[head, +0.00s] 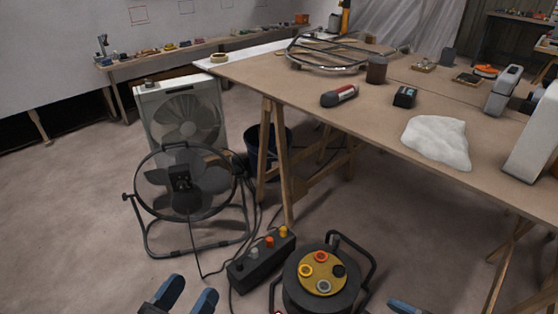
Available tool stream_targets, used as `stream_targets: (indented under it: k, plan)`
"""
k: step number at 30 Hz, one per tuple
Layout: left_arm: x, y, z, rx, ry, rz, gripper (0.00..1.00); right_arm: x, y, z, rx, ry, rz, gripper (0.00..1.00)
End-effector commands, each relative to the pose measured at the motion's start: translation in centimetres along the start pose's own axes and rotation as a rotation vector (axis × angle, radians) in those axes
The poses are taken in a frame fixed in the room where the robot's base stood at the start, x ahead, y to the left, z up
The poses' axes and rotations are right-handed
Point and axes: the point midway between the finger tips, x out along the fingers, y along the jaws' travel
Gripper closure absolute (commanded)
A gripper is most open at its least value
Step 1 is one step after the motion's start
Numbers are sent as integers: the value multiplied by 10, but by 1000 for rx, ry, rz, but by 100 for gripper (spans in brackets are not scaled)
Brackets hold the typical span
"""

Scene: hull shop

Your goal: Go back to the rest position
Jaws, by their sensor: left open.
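My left gripper (190,290) shows at the bottom edge, left of centre. Its two blue fingers are apart, with nothing visible between them. It is in front of the black round fan, over the concrete floor. A blue fingertip of what looks like my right gripper (406,307) just enters at the bottom edge, right of the cable reel. The rest of it is cut off, so its opening is hidden.
A cable reel (322,282) and a black socket box (262,261) stand on the floor close ahead. Behind are a black round fan (183,180) and a white box fan (183,118). A trestle workbench (300,92) fills the right. Open floor (60,220) lies left.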

Motion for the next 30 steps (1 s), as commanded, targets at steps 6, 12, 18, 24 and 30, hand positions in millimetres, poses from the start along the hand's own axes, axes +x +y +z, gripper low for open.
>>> stream_targets:
  k: [6, 12, 18, 24, 30]
  plan:
    - [0, 0, 0, 0, 0, 0, 36, 20, -7, -22, 125, 88, 84, 36]
    - [0, 0, 0, 0, 0, 0, 36, 41, -10, -51, 272, 187, 179, 36]
    - [0, 0, 0, 0, 0, 0, 36, 57, -8, -78, 400, 273, 262, 36]
    - [0, 0, 0, 0, 0, 0, 36, 67, -2, -100, 504, 343, 329, 36]
    - [4, -2, -19, 17, -69, -30, 36, 63, 9, -116, 503, 265, 343, 36]
